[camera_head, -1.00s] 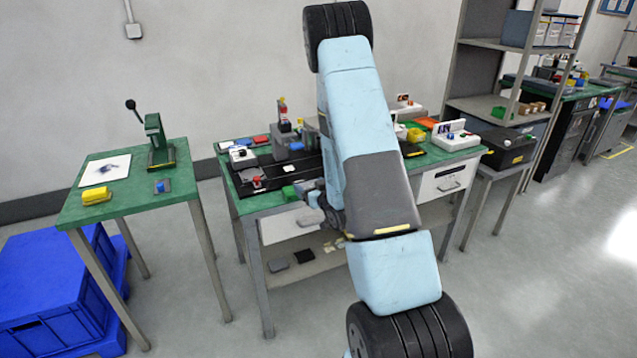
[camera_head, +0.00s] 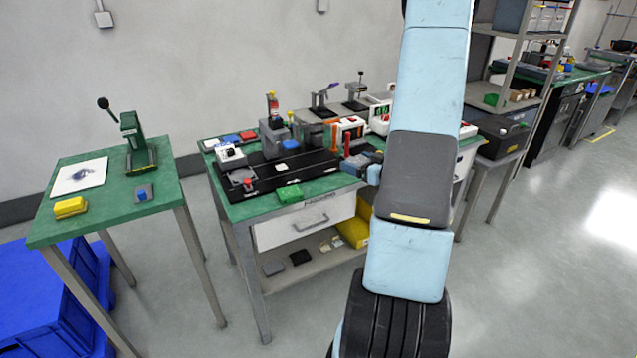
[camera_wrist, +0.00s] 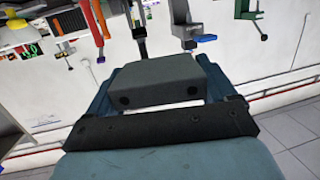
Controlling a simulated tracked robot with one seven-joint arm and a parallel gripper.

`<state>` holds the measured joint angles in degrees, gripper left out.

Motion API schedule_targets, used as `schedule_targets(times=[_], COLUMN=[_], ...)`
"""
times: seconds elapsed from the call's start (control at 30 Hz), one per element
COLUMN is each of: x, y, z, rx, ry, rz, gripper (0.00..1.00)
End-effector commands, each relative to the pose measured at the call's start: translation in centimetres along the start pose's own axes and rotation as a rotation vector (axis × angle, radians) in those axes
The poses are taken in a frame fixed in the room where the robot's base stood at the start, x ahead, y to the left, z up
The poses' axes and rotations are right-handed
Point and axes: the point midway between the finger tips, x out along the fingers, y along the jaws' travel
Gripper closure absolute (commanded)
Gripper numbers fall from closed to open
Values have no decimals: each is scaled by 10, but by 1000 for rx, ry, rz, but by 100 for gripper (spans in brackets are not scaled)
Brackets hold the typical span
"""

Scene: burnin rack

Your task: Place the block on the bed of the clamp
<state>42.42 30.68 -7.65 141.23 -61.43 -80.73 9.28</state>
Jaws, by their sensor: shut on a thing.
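My gripper (camera_wrist: 160,66) is shut on a dark grey block (camera_wrist: 155,84), which sits between the blue fingers in the wrist view. In the head view my gripper (camera_head: 358,164) is by the bench's front edge, partly hidden by my arm; the block is hard to make out there. Two lever clamps stand at the back of the bench: one with a purple-blue handle (camera_head: 321,97) and one with a dark upright handle (camera_head: 357,92). I cannot tell which is the task's clamp. The blue-handled clamp (camera_wrist: 190,32) also shows upside down in the wrist view, apart from the block.
The bench (camera_head: 235,211) carries a black fixture (camera_head: 270,176), a green block (camera_head: 289,194) and several devices. A table with a green press (camera_head: 135,140) stands left. A shelf rack (camera_head: 508,60) stands right. Floor between the tables is clear.

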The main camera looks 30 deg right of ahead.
Motion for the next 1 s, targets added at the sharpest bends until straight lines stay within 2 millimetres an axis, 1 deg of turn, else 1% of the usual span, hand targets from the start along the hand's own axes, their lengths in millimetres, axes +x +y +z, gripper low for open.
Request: schedule_targets(times=[0.07,0.17,0.57,0.67,1.0], x=[-6,-8,-1,12,82], y=[1,-1,-9,-11,-21], z=[-1,-2,-2,1,21], rx=[-1,-3,-5,-6,-5], ry=[1,1,0,0,0], rz=[-7,-17,-35,-39,-40], gripper=[47,47,47,47,47])
